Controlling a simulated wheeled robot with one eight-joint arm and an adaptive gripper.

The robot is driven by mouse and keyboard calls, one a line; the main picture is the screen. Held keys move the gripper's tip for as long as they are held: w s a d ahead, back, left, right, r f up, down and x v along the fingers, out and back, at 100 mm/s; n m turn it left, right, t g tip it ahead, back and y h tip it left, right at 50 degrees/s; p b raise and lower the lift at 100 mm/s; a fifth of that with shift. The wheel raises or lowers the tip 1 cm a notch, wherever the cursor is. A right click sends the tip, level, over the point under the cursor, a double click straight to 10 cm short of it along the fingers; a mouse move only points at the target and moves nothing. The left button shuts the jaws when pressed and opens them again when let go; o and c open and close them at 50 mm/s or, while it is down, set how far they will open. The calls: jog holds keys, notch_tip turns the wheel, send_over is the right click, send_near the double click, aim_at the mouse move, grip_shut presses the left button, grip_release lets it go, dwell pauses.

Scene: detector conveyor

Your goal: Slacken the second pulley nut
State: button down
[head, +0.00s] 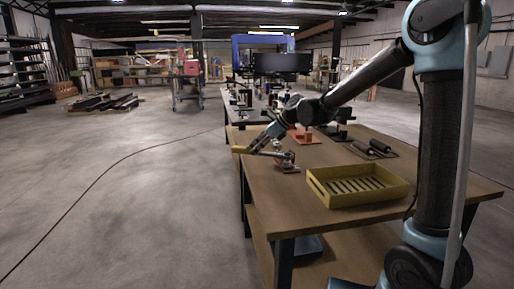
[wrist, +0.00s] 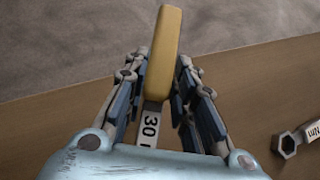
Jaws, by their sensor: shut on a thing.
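The wrench's head is hidden below my wrist in that view. In the head view my gripper (head: 257,146) is at the table's left edge, with the yellow handle (head: 240,150) sticking out past the edge. A small grey and red fixture (head: 287,160) on a plate is just right of my gripper; its pulleys and nuts are too small to tell apart. A second wrench with a ring end (wrist: 287,144) and an Nm label lies on the table.
A yellow slatted tray (head: 335,200) sits on the near part of the wooden table (head: 275,205). Two black rollers (head: 372,148) lie on a plate behind it. An orange block (head: 304,136) and a dark device (head: 336,131) stand farther back. The floor left of the table is clear.

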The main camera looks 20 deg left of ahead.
jog(key=shift+f, duration=1.4)
dwell(0.5)
jog(key=c, duration=2.1)
grip_release()
jog(key=shift+c, duration=0.2)
grip_shut()
jog(key=shift+s, duration=0.15)
jog(key=shift+s+d+n+g, duration=0.2)
jog(key=shift+s+n+g, duration=0.5)
jog(key=shift+s+n, duration=0.2)
